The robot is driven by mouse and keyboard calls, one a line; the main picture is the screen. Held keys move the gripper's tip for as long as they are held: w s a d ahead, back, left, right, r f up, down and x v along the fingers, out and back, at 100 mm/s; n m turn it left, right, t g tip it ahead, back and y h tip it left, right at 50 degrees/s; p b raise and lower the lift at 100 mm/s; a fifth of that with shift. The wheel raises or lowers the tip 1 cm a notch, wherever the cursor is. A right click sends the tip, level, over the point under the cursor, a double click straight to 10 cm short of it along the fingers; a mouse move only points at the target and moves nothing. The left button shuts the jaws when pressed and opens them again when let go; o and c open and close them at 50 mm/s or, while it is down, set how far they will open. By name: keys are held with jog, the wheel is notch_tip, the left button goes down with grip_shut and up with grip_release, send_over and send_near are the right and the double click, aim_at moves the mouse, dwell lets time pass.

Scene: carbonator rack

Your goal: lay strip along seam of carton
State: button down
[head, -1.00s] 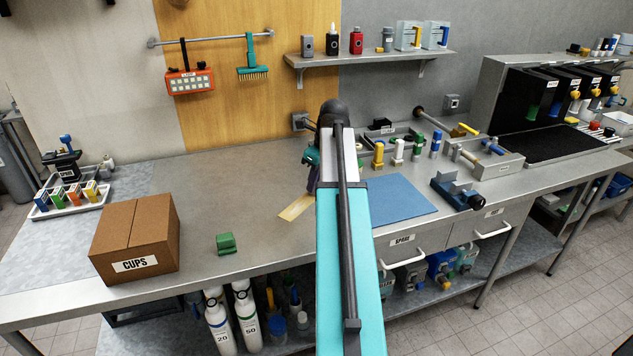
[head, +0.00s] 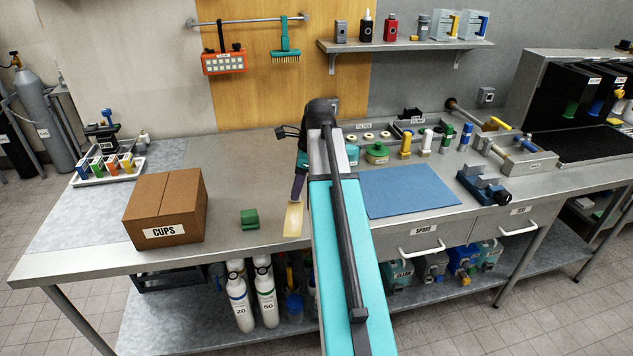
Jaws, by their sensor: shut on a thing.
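The closed brown carton (head: 165,205), labelled CUPS, stands on the left part of the bench. Its top seam runs across the lid from front to back. My gripper (head: 297,196) is right of the carton, above the bench, with its jaws pointing down. It is shut on a pale yellow strip (head: 293,219), which hangs below the fingers towards the bench's front. Whether the strip's lower end touches the bench I cannot tell. My arm hides part of the bench behind and right of the gripper.
A green block (head: 250,218) sits on the bench between carton and strip. A tray of small coloured boxes (head: 107,170) lies behind the carton at left. A blue mat (head: 408,190) lies right of my arm. The bench behind the green block is clear.

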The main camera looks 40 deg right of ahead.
jog(key=w+a+f+n+g, duration=0.1)
jog(key=a+n, duration=0.4)
jog(key=a, duration=0.5)
jog(key=w+a+f+n+g+b, duration=0.1)
jog(key=w+a+n, duration=0.3)
jog(key=a, duration=0.6)
jog(key=w+a+f+n+g, duration=0.2)
jog(key=a+n, duration=0.5)
jog(key=a, duration=0.4)
jog(key=shift+w+f+b, duration=0.3)
jog(key=shift+w+f, duration=0.05)
jog(key=shift+f, duration=0.5)
jog(key=shift+a, duration=0.15)
